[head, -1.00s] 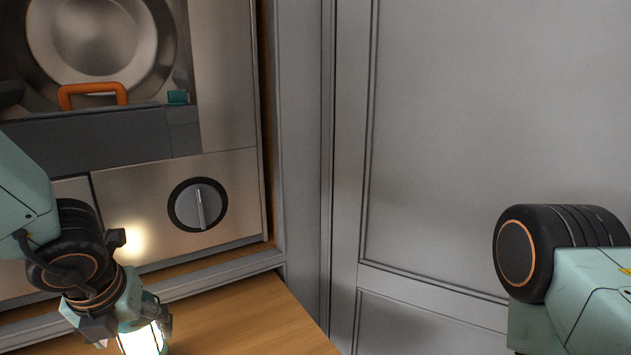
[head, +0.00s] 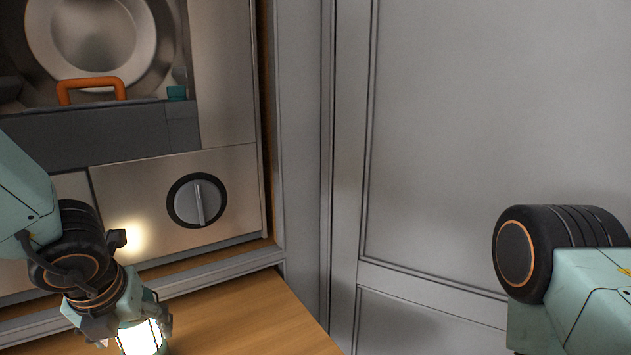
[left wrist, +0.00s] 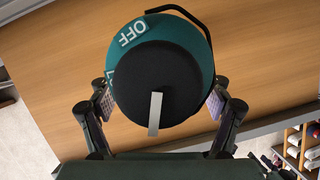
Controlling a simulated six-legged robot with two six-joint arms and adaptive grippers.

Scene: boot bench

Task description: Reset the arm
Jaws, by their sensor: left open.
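My left gripper (head: 132,324) is low at the left in the head view, over the wooden bench. It is open. A lit lantern (head: 143,340) shows at its fingers, with its lower part cut off by the picture edge. In the left wrist view the lantern's round top (left wrist: 205,45) is teal and black, with an "OFF" label, a black bail and a pale pointer. The fingers of the left gripper (left wrist: 160,105) stand on either side of it; I cannot tell whether they touch it. My right arm shows at the right edge of the head view, its gripper out of view.
A steel-fronted unit with a round dial (head: 197,201) stands behind the left gripper. Above the dial are an orange handle (head: 91,88) and a large round plate-like part (head: 95,30). A grey panelled door (head: 480,130) fills the right. The wooden bench top (head: 250,315) is bare right of the lantern.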

